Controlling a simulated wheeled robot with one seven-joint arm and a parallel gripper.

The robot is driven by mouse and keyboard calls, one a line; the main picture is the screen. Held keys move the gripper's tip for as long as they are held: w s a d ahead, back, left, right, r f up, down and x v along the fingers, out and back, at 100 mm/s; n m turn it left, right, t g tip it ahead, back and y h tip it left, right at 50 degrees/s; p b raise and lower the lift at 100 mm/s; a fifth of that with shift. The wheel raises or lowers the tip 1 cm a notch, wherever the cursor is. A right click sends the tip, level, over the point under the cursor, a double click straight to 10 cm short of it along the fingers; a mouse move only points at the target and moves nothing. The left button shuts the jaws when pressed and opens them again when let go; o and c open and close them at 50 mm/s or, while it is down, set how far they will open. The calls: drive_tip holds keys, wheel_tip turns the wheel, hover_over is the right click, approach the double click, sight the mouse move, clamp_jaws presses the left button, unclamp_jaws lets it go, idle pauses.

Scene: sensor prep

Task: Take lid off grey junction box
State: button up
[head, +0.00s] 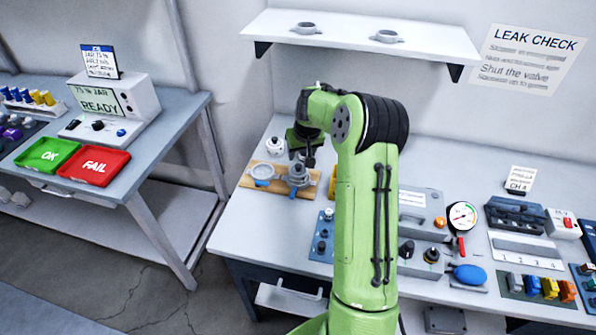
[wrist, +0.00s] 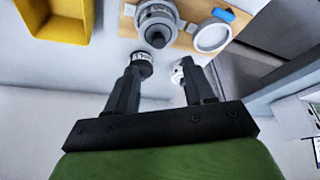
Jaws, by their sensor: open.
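A round grey housing with a dark knob at its middle, which looks like the grey junction box (head: 297,177), sits on a wooden board (head: 247,182) on the bench. It also shows at the top of the wrist view (wrist: 157,22). My gripper (head: 304,156) is above and close to it, partly hidden by my arm in the head view. In the wrist view my gripper (wrist: 162,68) has its fingers apart, with the housing beyond the fingertips. I see no contact. A second round grey part with a pale face and blue piece (wrist: 212,36) lies beside the housing.
A yellow bin (wrist: 58,20) stands near the board. A white round item (head: 275,145) is behind the board. Bare bench lies left of that box. A shelf (head: 350,38) hangs above the bench.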

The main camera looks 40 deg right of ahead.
sight(298, 166)
drive_tip(key=x, duration=0.8)
drive_tip(key=shift+s+f+b, duration=0.15)
drive_tip(key=shift+f+b, duration=0.1)
drive_tip(key=shift+b, duration=0.1)
drive_tip(key=shift+c, duration=0.3)
clamp_jaws()
